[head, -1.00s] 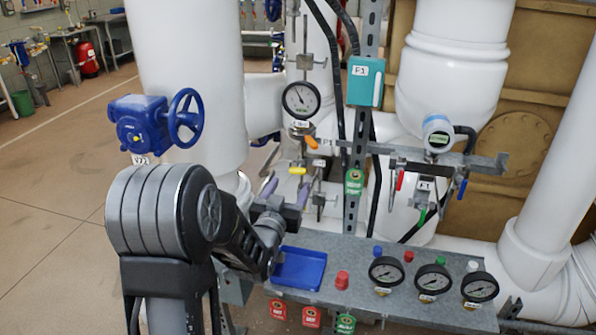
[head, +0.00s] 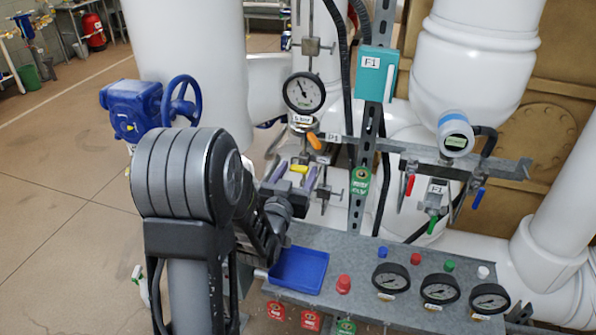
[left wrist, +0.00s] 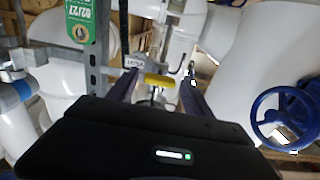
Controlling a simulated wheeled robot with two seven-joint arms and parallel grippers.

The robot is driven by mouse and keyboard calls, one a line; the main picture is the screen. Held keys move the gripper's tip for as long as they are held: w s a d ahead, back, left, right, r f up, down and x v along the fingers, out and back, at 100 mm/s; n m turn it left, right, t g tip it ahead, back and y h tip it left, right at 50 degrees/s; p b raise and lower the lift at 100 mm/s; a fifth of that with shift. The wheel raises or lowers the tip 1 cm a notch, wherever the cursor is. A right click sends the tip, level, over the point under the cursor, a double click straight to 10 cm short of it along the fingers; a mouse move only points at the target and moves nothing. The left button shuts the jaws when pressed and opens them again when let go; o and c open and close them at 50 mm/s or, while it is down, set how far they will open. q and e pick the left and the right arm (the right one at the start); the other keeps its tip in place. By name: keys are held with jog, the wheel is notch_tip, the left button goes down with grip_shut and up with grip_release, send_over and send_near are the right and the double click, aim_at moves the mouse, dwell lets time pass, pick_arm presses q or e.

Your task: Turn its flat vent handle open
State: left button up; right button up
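A small yellow flat handle (head: 299,168) sits on the thin vertical pipework below the round gauge (head: 304,92). An orange handle (head: 315,141) sits above it, just under the gauge. My left gripper (head: 295,175) is open, its purple-grey fingers on either side of the yellow handle. In the left wrist view the yellow handle (left wrist: 159,81) lies crosswise between the two fingertips (left wrist: 158,84), with no clear contact. I cannot tell how far the handle lies beyond the tips. My right gripper is not in view.
A grey panel (head: 345,275) with small gauges and a blue tray (head: 298,270) lies below the gripper. A slotted upright (head: 366,170) with a teal box (head: 377,74) stands right of the handle. A blue handwheel (head: 182,100) is at the left; white pipes surround the pipework.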

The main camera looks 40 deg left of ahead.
pick_arm(q)
jog(key=c, duration=1.2)
jog(key=n+b, duration=0.2)
jog(key=b, duration=0.1)
jog(key=shift+a+f, duration=0.1)
jog(key=shift+f, duration=0.05)
jog(key=n+b, duration=1.3)
jog(key=b, duration=0.6)
jog(key=shift+f, duration=0.15)
jog(key=shift+r+n+b, duration=0.2)
jog(key=shift+n+b, duration=1.15)
jog(key=shift+n, duration=0.25)
jog(key=o, duration=1.4)
jog(key=shift+c, duration=0.2)
